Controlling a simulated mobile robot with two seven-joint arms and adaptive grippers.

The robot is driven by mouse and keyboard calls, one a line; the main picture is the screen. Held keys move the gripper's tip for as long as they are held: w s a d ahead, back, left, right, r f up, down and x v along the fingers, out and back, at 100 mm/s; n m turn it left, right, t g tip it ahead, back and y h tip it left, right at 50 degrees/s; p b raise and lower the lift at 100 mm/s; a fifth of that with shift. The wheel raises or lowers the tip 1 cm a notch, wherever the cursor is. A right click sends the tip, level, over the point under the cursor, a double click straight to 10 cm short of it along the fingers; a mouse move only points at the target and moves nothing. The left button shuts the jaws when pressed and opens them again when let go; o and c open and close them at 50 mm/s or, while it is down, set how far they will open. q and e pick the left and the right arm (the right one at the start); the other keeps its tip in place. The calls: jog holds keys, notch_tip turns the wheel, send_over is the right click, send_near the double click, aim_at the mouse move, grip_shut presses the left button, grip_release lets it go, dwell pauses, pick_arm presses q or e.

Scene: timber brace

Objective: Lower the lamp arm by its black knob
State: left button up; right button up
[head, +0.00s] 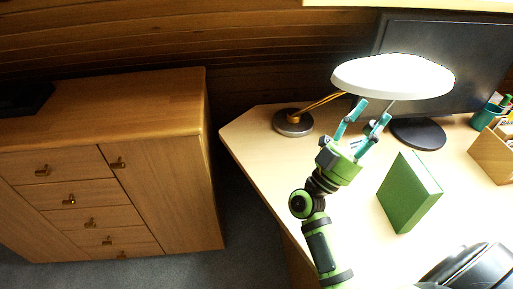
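The desk lamp has a round base (293,123), a thin brass-coloured arm (322,103) rising to the right, and a wide white lit shade (393,76). My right gripper (374,111) is just below the shade, its teal fingers spread apart and pointing up. A thin grey rod under the shade shows near the right fingertip. I cannot make out the black knob clearly; the fingers and shade may hide it. I cannot tell whether the fingertips touch the lamp. My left gripper is not in view.
A green box or book (408,192) stands on the desk (262,135) right of my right arm. A dark monitor (475,60) is behind the lamp. A teal pen cup (485,116) and wooden organiser (491,152) stand at right. A wooden cabinet (165,140) is at left.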

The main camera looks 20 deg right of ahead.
jog(key=w+r+n+t+y+p, duration=0.4)
jog(key=w+r+n+t+p, duration=0.45)
jog(key=w+r, duration=0.2)
jog(key=w+a+f+n+t+y+b, duration=0.1)
jog(key=a+f+n+t+y, duration=0.1)
jog(key=a+f+n+y, duration=0.3)
jog(key=w+a+f+n+t+y+b, duration=0.1)
jog(key=w+a+f+n+t+y, duration=0.1)
jog(key=a+f+n+y, duration=0.4)
jog(key=w+a+f+n+t+y+b, duration=0.1)
jog(key=a+f+n+y, duration=0.5)
jog(key=f+y, duration=0.7)
notch_tip(320, 180, down, 6)
jog(key=a+t, duration=0.1)
jog(key=a, duration=0.1)
jog(key=shift+w+a+f+y+b, duration=0.2)
jog(key=shift+w+a+y+b, duration=0.1)
jog(key=shift+w+a, duration=0.1)
jog(key=shift+n, duration=0.25)
